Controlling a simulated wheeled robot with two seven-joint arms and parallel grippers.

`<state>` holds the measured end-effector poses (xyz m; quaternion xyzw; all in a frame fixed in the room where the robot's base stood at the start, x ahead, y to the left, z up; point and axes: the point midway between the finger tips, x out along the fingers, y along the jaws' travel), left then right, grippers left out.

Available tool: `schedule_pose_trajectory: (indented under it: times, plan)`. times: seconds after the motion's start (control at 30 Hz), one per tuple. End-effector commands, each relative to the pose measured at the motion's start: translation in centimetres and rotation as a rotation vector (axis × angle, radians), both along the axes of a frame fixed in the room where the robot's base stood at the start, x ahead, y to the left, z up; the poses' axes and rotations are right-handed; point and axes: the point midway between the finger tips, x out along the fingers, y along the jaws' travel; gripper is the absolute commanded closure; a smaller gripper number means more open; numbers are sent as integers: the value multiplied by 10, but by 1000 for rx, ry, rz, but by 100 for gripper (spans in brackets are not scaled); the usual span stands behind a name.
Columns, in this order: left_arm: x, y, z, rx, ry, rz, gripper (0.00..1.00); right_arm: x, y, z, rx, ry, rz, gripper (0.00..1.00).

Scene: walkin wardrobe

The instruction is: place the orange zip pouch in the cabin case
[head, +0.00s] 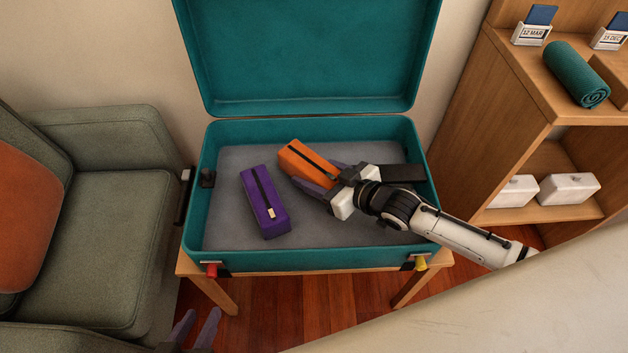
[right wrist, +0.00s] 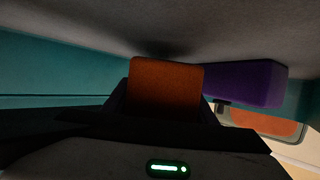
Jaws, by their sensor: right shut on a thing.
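The teal cabin case (head: 320,258) stands open on a wooden stand, its lid up at the back. My right gripper (head: 318,178) reaches in from the right and is shut on the orange pouch. The pouch also shows between the fingers in the right wrist view (right wrist: 165,85). I cannot tell whether it touches the lining. My left gripper (head: 195,330) is low at the bottom edge, outside the case, its fingers apart and empty.
A purple zip pouch (head: 264,200) lies in the case, left of the orange one. A dark item (head: 402,178) is at the case's right side. A green armchair (head: 100,230) stands left; a wooden shelf (head: 548,150) with a rolled teal towel (head: 577,73) stands right.

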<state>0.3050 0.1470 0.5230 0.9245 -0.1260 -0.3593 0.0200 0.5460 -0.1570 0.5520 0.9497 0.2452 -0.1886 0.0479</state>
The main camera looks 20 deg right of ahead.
Motion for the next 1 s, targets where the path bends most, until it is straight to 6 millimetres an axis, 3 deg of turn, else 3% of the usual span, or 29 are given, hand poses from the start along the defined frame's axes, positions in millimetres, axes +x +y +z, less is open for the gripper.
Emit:
schedule_pose_trajectory:
  times: [0.13,0.57,0.6,0.67,1.0]
  plan:
    - [2,-1,-5,-11,-7,6,69,1,0,-22,0,-2,0,77]
    - [2,-3,-5,-18,-9,9,69,1,0,-27,0,-2,0,77]
    - [2,-3,-4,-18,-9,9,69,0,0,-26,-1,0,0,42]
    - [2,-3,-3,-19,-10,9,69,0,0,-26,-1,0,0,32]
    - [2,-3,0,-19,-11,8,69,0,0,-23,-1,0,0,30]
